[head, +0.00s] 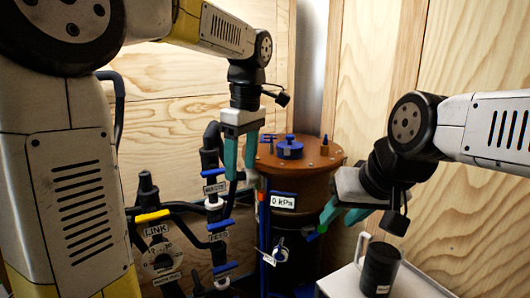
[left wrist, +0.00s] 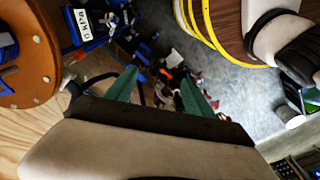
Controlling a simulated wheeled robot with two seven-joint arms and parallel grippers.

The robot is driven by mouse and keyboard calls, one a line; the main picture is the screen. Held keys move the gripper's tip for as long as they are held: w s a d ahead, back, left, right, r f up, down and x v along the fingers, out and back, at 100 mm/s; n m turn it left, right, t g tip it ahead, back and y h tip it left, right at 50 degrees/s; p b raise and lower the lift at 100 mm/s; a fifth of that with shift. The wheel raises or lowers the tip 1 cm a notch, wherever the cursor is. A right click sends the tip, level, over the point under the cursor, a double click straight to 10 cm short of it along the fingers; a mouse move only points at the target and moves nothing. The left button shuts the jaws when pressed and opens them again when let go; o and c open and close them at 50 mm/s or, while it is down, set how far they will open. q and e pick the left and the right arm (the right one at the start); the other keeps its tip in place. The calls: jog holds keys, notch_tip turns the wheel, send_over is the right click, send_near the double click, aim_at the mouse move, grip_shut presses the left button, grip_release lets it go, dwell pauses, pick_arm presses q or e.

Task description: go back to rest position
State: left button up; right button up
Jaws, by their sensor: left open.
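My left gripper (head: 240,175) hangs downward left of the brown-topped filter housing (head: 318,157). Its two teal fingers are apart and nothing shows between them. In the left wrist view its fingers (left wrist: 158,95) are also spread, with the cluttered floor area behind them. My right gripper (head: 335,222) is at the right of the housing, tilted down to the left. Its teal fingers look apart, and I see nothing held between them. Both arms are raised in front of the wooden walls.
Black pipes with blue-handled valves (head: 214,189) and a yellow-handled valve labelled LINK (head: 153,216) stand at the left. A black mug (head: 380,269) stands on a light surface (head: 343,283) below my right arm.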

pick_arm(q)
jog(key=s+a+f+m+t+h, duration=0.1)
jog(key=s+a+f+m+t, duration=0.1)
jog(key=s+m, duration=0.4)
jog(key=s+a+f+m+t+h, duration=0.2)
jog(key=s+a+f+m+t, duration=0.1)
jog(key=s+a+m, duration=0.3)
jog(key=shift+s+a+f+m+t, duration=0.15)
jog(key=shift+s+a+m+t, duration=0.3)
jog(key=shift+s, duration=0.2)
